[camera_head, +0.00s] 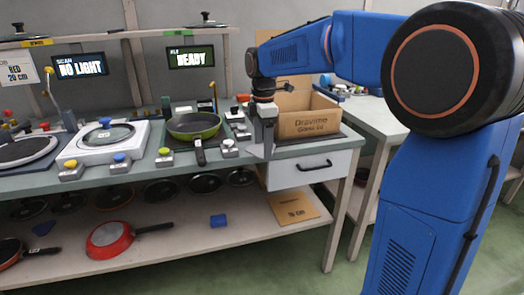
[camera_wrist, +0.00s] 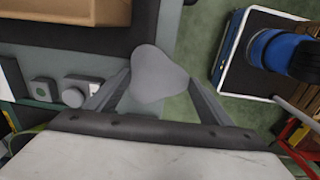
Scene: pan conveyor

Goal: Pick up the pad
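A light grey, rounded three-cornered pad (camera_wrist: 158,75) shows in the wrist view between the tips of my gripper (camera_wrist: 160,88). Both fingers reach its sides, and it overlaps both the bench edge and the green floor behind it, so it appears held. In the head view my gripper (camera_head: 263,140) points down at the front right of the bench, before the cardboard box. The pad is hard to make out there. A blue square pad (camera_head: 218,221) and a dark blue three-cornered one (camera_head: 44,228) lie on the lower shelf.
The cardboard box (camera_head: 308,122) stands close behind my gripper, above a white drawer (camera_head: 312,169). A red pan (camera_head: 108,240) and a cardboard sheet (camera_head: 293,208) lie on the shelf.

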